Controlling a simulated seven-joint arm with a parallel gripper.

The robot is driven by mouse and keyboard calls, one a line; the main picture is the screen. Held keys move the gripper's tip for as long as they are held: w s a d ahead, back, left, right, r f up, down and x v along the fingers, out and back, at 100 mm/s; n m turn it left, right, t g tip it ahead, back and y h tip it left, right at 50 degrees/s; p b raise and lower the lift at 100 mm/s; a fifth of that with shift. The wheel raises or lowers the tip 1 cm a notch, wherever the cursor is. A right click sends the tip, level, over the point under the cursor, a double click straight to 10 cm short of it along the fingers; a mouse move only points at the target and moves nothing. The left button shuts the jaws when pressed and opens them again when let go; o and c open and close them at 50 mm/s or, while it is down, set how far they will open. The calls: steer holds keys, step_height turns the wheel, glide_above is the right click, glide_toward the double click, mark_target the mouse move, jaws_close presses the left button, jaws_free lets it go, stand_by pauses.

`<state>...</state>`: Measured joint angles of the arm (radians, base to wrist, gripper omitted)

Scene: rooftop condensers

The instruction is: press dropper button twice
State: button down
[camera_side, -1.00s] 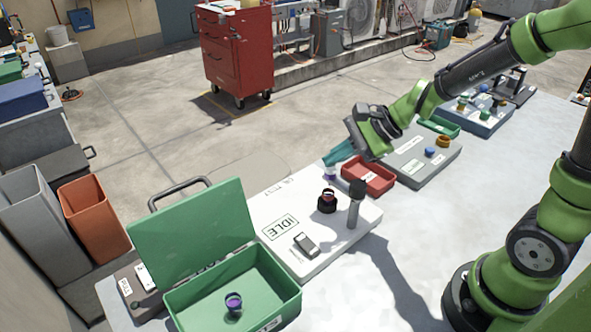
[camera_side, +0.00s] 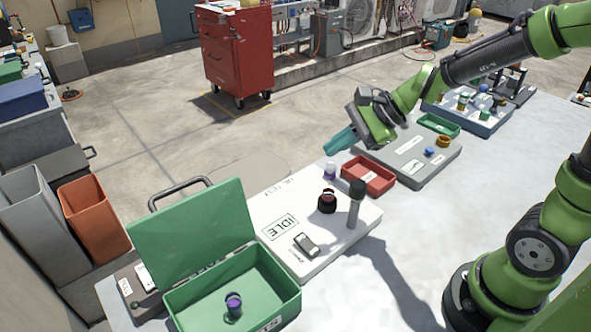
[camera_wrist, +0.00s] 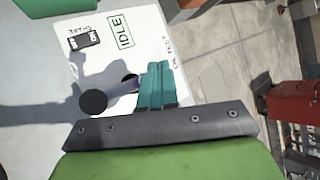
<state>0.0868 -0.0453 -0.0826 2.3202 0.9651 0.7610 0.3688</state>
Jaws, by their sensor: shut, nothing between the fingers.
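My gripper (camera_side: 340,141) has its teal fingers together, with nothing between them. It hangs in the air above and slightly right of a small white and purple piece (camera_side: 330,171) at the back of the white board (camera_side: 283,205). A gap shows between them. A dark round piece with a reddish top (camera_side: 327,201) and a grey post with a black cap (camera_side: 357,190) stand on the same board. I cannot tell which piece is the dropper button. In the wrist view the shut fingers (camera_wrist: 155,85) hide part of the board; a black round cap (camera_wrist: 92,101) lies left of them.
The board carries an IDLE label (camera_side: 281,228) and a switch (camera_side: 306,244). A red tray (camera_side: 368,188) and a grey board (camera_side: 432,168) lie to the right. An open green case (camera_side: 190,287) stands left.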

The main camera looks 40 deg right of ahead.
steer(key=shift+r, duration=2.1)
stand_by(0.8)
step_height(320, 180, up, 4)
steer(key=shift+f, duration=0.1)
steer(key=shift+f, duration=0.1)
steer(key=shift+f, duration=4.35)
steer(key=shift+f, duration=0.4)
